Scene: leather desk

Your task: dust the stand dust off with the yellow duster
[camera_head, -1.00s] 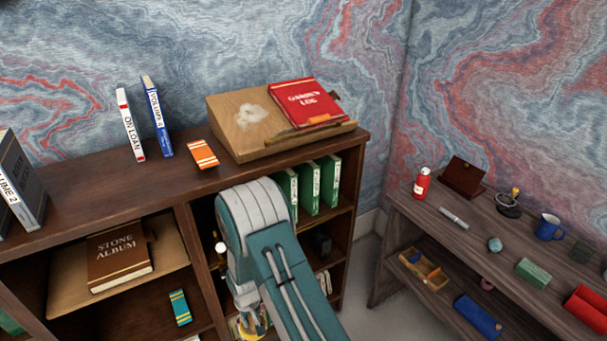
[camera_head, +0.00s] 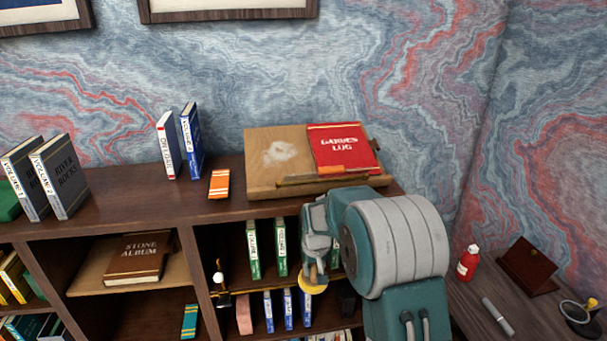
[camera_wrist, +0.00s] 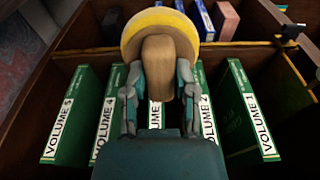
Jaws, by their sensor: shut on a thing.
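The stand (camera_head: 259,166) is a sloped wooden book rest on top of the bookcase. A pale patch of stand dust (camera_head: 280,154) lies on its left half. A red Garden Log book (camera_head: 343,150) rests on its right half. My gripper (camera_wrist: 158,92) is shut on the wooden handle of the yellow duster (camera_wrist: 133,29). The round yellow head points away from the gripper. In the head view the duster (camera_head: 313,284) hangs in front of the bookcase shelves, below the stand and apart from it. My arm hides part of the shelves.
An orange book (camera_head: 219,183) lies left of the stand on the bookcase top (camera_head: 120,207). On Loan (camera_head: 166,146) and a blue volume (camera_head: 191,140) stand behind it. Green volumes (camera_head: 253,248) fill the shelf near the duster. A side desk with a red bottle (camera_head: 467,263) is at right.

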